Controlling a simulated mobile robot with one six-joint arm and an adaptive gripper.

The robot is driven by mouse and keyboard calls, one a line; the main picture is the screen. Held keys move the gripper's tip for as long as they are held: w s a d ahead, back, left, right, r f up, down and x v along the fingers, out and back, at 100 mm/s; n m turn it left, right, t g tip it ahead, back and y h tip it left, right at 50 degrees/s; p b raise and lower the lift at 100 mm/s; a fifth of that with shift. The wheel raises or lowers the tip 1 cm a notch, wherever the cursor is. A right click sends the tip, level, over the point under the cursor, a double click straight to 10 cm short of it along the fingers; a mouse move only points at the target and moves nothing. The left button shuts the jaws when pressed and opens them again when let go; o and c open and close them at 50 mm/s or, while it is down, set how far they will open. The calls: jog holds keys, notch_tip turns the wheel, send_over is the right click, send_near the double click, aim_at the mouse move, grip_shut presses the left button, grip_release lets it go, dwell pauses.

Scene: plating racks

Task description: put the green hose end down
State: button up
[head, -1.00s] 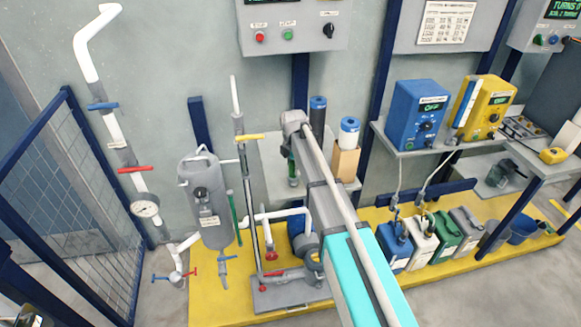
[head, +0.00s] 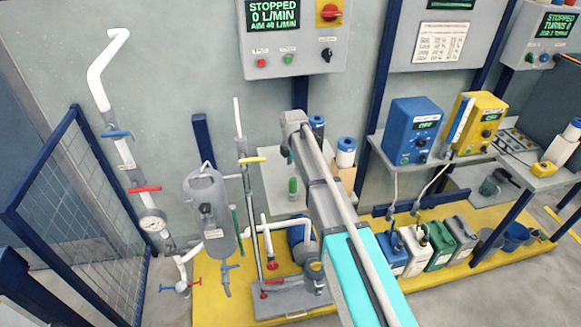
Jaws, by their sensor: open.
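A short green piece (head: 293,187), which looks like the green hose end, stands about upright at the grey shelf (head: 270,175) behind my arm. It is small, and I cannot tell whether a hose runs from it. My gripper (head: 286,152) is mostly hidden behind the end of my arm. Only a small dark part of it shows, above the green piece and apart from it. It is open and holds nothing that I can see.
Blue-and-white cylinders (head: 345,152) stand right of my arm. A grey vessel (head: 208,215) and an upright pipe with a yellow handle (head: 252,160) are to the left. Several canisters (head: 438,245) stand on the yellow platform (head: 480,262). A mesh fence (head: 75,210) is at far left.

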jog(key=shift+r+p, duration=1.05)
jog(key=shift+r, duration=0.35)
jog(key=shift+d, duration=0.1)
jog(key=shift+s+d, duration=0.15)
jog(key=s+d+m, duration=2.1)
jog(key=s+m, duration=0.3)
jog(key=s, duration=0.1)
jog(key=shift+s+d, duration=0.3)
